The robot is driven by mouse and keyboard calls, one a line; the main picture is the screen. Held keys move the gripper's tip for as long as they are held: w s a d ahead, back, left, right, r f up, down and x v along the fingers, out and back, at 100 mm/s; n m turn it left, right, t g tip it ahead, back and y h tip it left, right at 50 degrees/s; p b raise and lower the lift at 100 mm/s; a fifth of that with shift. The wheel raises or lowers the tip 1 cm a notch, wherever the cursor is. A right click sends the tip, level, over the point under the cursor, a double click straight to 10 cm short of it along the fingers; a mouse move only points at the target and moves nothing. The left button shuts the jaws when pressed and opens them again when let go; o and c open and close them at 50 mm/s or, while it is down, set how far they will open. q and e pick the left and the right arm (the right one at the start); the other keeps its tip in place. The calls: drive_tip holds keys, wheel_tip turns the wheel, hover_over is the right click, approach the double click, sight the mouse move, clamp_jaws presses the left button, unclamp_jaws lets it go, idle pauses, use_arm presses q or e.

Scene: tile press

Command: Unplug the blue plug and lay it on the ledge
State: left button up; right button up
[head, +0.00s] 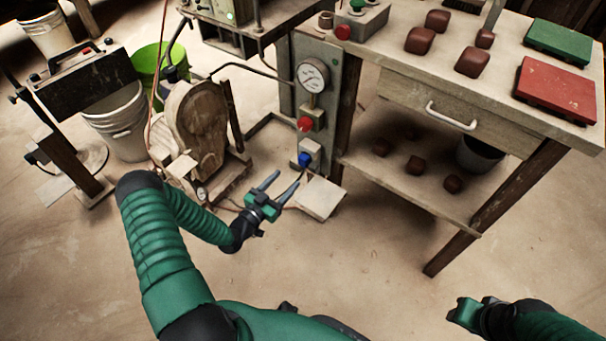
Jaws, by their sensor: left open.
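The blue plug (305,159) sits at a pale socket box (311,150) low on the grey upright panel, below a red button and a round gauge. My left gripper (284,182) is open and empty, its two dark fingers pointing up and right toward the plug, a short way below and left of it. A flat pale board (319,197) lies low, just below the plug; I cannot tell whether this is the ledge. My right gripper (466,312) is at the lower right, far from the plug; its fingers cannot be made out.
A workbench (400,75) with clay lumps and red and green blocks stands to the right of the panel. A wooden wheel machine (200,125) stands close left of my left gripper. A green bucket (150,62) is behind it. The front floor is clear.

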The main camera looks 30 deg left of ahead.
sight(301, 163)
use_arm(q)
drive_tip(key=shift+r, duration=0.25)
drive_tip(key=shift+w, duration=0.1)
drive_tip(key=w, duration=0.2)
drive_tip(key=w+b, duration=0.1)
drive_tip(key=w, duration=0.2)
drive_tip(key=w+b, duration=0.1)
drive_tip(key=w, duration=0.2)
drive_tip(key=shift+w+d+f, duration=0.1)
drive_tip(key=shift+d+f, duration=0.05)
drive_tip(key=shift+d, duration=0.2)
drive_tip(key=shift+w, duration=0.3)
idle(0.4)
clamp_jaws()
idle(0.5)
